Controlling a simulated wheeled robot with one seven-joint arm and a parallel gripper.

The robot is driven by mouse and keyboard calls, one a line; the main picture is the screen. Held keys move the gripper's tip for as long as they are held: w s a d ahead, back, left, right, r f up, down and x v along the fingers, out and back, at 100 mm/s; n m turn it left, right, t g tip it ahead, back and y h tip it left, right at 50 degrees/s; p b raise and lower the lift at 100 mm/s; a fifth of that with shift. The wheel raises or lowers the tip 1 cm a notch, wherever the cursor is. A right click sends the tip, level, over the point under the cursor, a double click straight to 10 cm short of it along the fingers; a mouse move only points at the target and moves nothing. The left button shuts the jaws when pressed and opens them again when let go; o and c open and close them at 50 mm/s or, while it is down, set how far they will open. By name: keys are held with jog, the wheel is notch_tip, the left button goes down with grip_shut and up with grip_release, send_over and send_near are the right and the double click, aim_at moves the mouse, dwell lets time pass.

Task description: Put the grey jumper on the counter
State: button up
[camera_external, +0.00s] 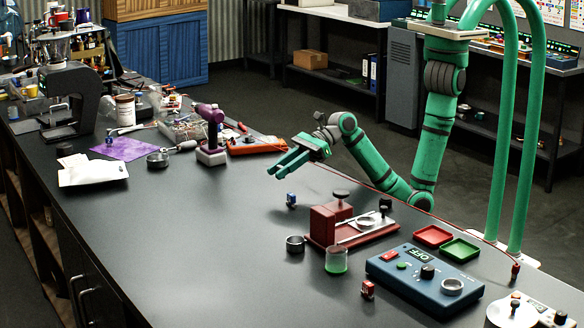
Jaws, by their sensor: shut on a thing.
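My gripper (279,172) is at the end of my green arm, above the dark counter (185,255) and pointing left and down. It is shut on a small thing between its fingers. That thing is too small and hidden to make out, so I cannot confirm that it is the grey jumper. I cannot pick out a grey jumper anywhere else in this view. The gripper appears to be clear of the counter top.
A small blue piece (291,200) stands below the gripper. A red fixture (324,224), a dark ring (295,244), a green-filled glass (336,262) and a blue control box (424,283) stand nearer. A purple tool (210,116) stands behind left. The left-middle counter is clear.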

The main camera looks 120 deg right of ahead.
aim_at(281, 195)
jog(key=shift+f, duration=2.85)
jog(key=shift+f, duration=0.1)
jog(key=o, duration=1)
jog(key=shift+s+r, duration=0.15)
jog(key=shift+r, duration=0.05)
jog(key=v, duration=0.7)
jog(key=shift+s+r, duration=0.1)
jog(key=shift+a, duration=0.1)
